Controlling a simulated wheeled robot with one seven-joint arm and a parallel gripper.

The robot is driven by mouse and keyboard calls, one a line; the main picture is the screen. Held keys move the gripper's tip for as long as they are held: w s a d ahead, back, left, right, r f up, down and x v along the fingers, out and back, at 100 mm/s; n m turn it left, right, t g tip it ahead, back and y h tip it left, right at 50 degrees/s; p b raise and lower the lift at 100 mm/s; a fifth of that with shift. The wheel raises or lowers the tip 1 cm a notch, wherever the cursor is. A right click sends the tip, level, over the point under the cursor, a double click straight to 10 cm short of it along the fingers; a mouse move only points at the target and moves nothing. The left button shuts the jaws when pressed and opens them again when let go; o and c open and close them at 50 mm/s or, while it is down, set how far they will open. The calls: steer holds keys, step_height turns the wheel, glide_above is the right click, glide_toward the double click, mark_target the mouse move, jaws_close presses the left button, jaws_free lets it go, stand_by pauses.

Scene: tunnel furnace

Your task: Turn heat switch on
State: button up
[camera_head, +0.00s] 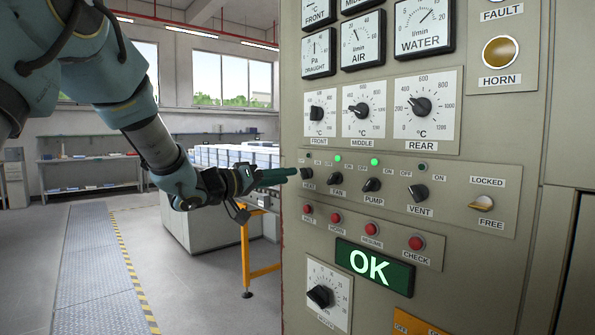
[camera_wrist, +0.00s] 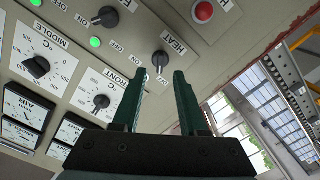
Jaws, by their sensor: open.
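The heat switch (camera_head: 306,173) is a small black rotary knob at the left end of the switch row on the beige control panel. It also shows in the wrist view (camera_wrist: 160,59), beside its HEAT label, with OFF and ON printed near it. Its small lamp looks dark in the head view. My gripper (camera_head: 294,172) reaches in from the left, close to the knob. In the wrist view my gripper (camera_wrist: 160,76) is open and empty, its two dark green fingers pointing at the panel with the knob between and just beyond their tips. I cannot tell whether they touch it.
The fan switch (camera_head: 336,178) and pump switch (camera_head: 372,185) sit to the right with green lamps lit; the vent switch (camera_head: 419,192) has a dark lamp. Red buttons (camera_head: 336,217) and a green OK display (camera_head: 374,267) are below. Temperature dials (camera_head: 364,111) are above.

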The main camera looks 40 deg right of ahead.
mark_target(301, 174)
steer(key=shift+s+d+p, duration=0.1)
steer(key=shift+d+p, duration=0.6)
steer(key=shift+d, duration=2)
steer(key=shift+c, duration=0.4)
jaws_close()
